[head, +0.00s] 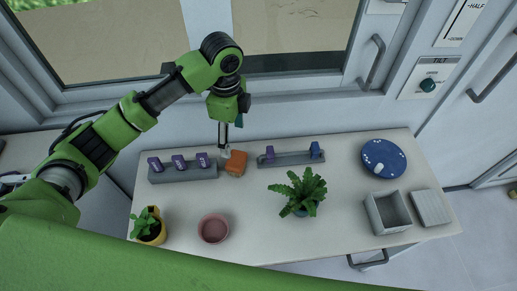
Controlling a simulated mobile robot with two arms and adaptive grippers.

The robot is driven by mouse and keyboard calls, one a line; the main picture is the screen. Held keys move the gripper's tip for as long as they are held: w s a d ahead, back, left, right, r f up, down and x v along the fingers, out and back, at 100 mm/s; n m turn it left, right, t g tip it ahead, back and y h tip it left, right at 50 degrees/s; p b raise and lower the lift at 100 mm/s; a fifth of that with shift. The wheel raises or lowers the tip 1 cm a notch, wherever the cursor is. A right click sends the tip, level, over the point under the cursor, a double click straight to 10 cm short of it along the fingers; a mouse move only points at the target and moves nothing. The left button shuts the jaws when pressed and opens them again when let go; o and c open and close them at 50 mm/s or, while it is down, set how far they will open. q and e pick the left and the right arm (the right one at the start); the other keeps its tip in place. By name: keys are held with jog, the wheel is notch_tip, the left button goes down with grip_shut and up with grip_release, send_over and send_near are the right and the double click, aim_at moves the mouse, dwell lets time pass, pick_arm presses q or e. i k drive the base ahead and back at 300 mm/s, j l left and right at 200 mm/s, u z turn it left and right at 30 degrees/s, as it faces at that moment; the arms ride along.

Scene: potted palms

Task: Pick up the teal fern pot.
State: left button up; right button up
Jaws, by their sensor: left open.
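A green fern (299,190) stands upright near the middle of the white table. Its teal pot (301,212) is mostly hidden under the leaves; only a small part of it shows at the lower edge. My left gripper (225,152) points down at the back of the table, beside an orange block, to the left of and behind the fern. It is open and apart from the fern pot. My right gripper is not in view.
An orange block (236,163) sits by my left gripper. Grey racks (183,174) (292,159) stand along the back. A pink bowl (213,228) and a yellow pot (151,236) are at front left. A blue disc (384,158), an open grey box (388,213) and a ridged block (430,208) are right.

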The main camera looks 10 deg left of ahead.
aim_at(305, 199)
jog(key=j+z, duration=0.15)
jog(key=z, duration=0.25)
jog(key=k+j+z, duration=0.1)
jog(key=z, duration=0.3)
jog(key=k+j+z, duration=0.1)
jog(key=z, duration=0.3)
